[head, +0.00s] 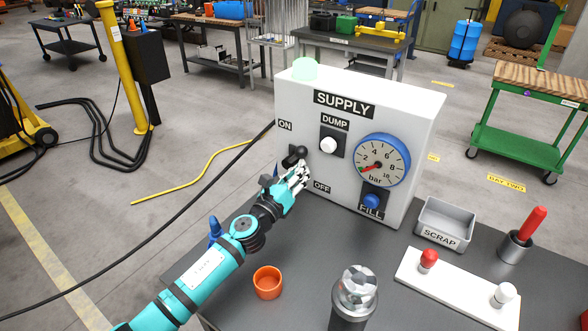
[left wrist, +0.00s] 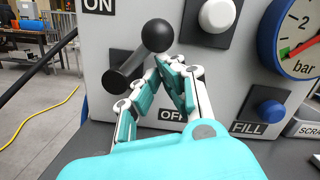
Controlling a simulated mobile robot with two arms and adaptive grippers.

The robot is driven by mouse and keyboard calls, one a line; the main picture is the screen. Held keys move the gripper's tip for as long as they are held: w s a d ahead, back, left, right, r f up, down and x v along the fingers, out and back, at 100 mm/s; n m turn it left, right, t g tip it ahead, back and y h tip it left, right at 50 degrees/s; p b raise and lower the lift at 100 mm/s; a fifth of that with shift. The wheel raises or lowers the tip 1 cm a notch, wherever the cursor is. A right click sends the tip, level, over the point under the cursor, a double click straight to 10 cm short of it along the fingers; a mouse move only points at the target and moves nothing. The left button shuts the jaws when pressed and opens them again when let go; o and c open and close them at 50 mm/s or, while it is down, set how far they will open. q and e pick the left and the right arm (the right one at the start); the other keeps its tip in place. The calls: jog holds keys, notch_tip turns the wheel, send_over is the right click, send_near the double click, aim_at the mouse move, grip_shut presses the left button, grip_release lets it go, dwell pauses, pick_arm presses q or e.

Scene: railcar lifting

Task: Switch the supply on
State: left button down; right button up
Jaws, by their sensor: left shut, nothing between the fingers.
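The white supply box (head: 405,110) stands on the dark bench, with a black lever (head: 293,157) on its left part between the ON and OFF labels. Part of the lever's mount is hidden behind the fingers. My right gripper is not in view.
The box also carries a white DUMP button (head: 328,144), a bar gauge (head: 382,160) with a red needle, a blue FILL button (head: 372,201) and a pale green dome (head: 305,68). An orange cup (head: 267,283), a grey-topped cylinder (head: 355,290) and a scrap tray (head: 446,222) stand on the bench.

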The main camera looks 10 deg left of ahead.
aim_at(296, 156)
pick_arm(q)
jog(key=shift+w+a+r+n+y+p, duration=0.1)
jog(key=shift+a+r+n+y+p, duration=0.15)
jog(key=shift+r+n+p, duration=0.7)
jog(key=shift+w+a+n+y+p, duration=0.1)
jog(key=shift+a+n+y+p, duration=0.25)
jog(key=shift+n, duration=1.15)
jog(key=shift+w+a+r+n+y+p, duration=0.15)
jog(key=shift+r+n+p, duration=0.35)
jog(key=shift+n+p, duration=0.55)
jog(key=shift+a+n, duration=0.1)
jog(key=shift+n, duration=0.2)
jog(key=shift+s+f, duration=0.1)
